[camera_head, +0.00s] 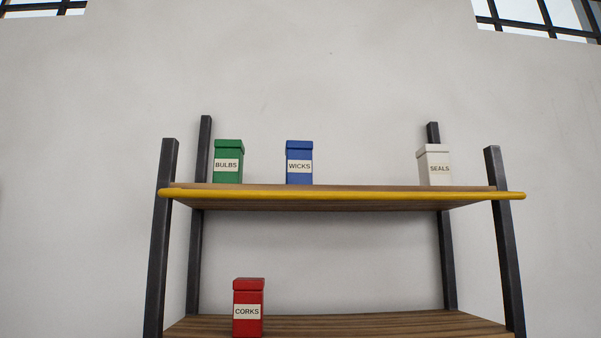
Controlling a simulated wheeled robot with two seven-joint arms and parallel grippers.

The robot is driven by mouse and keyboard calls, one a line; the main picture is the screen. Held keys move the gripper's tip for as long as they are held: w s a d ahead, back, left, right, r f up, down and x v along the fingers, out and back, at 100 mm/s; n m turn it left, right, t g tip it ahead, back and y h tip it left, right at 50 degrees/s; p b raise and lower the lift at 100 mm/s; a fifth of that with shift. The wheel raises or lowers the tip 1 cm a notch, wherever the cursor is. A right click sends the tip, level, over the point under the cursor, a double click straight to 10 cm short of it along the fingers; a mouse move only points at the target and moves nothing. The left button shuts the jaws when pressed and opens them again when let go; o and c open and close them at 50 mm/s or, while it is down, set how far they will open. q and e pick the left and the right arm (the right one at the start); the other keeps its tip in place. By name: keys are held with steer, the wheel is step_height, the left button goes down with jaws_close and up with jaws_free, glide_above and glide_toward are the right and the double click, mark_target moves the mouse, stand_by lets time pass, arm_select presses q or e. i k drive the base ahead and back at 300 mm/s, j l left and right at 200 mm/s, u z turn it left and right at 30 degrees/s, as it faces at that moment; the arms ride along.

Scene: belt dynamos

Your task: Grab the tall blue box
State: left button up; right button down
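The tall blue box (299,151) stands upright on the upper shelf (350,195), left of its middle. It has a blue lid and a white label reading WICKS. Its front faces me and nothing covers it. Neither of my grippers shows in the head view.
A green BULBS box (228,176) stands left of the blue box, and a white SEALS box (434,155) far right, on the same shelf. A red CORKS box (248,327) stands on the lower shelf (380,325). Dark posts (161,240) and (507,245) frame the rack.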

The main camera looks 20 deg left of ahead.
mark_target(298, 153)
steer(key=i+l+u, duration=0.25)
steer(key=i+l, duration=0.15)
steer(key=i, duration=0.3)
steer(key=i+l+u, duration=0.25)
steer(key=i+l, duration=0.3)
steer(key=i, duration=0.1)
